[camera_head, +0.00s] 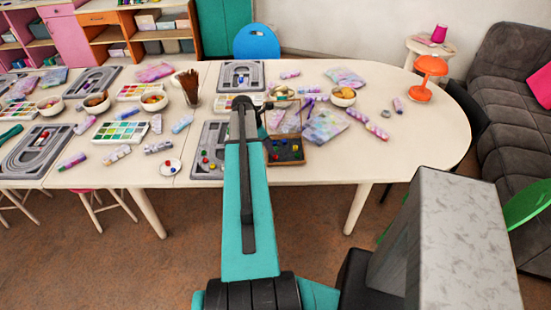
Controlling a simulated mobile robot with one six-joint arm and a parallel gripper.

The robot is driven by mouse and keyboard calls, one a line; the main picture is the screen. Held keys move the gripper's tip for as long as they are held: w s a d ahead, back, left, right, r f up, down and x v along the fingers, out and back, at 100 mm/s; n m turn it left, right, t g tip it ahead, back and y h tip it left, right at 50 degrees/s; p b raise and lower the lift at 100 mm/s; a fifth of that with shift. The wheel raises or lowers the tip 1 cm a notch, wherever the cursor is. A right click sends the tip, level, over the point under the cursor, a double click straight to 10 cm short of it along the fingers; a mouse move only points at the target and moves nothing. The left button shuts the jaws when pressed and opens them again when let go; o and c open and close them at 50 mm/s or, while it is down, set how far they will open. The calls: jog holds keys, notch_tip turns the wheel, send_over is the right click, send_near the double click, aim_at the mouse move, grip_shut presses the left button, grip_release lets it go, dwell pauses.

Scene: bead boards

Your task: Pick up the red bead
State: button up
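Small red beads show in several places. A dark wood-rimmed tray (289,162) right of my arm holds several small beads, some reddish. My gripper (284,107) is above the table past the dark end of my arm, near the tray's back. Its fingers are too small and cluttered to tell open from shut. My arm hides part of the board and tray.
The white table (400,160) is crowded with bowls, paint palettes (120,132), rolled papers and other grey boards (241,75). A brown cup of sticks (191,92) stands left of my arm. The table's front right is clear.

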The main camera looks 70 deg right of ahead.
aim_at(275, 157)
jog(key=shift+f, duration=0.1)
jog(key=shift+p+x, duration=1.25)
jog(key=shift+x, duration=1.25)
jog(key=shift+w, duration=0.1)
grip_shut()
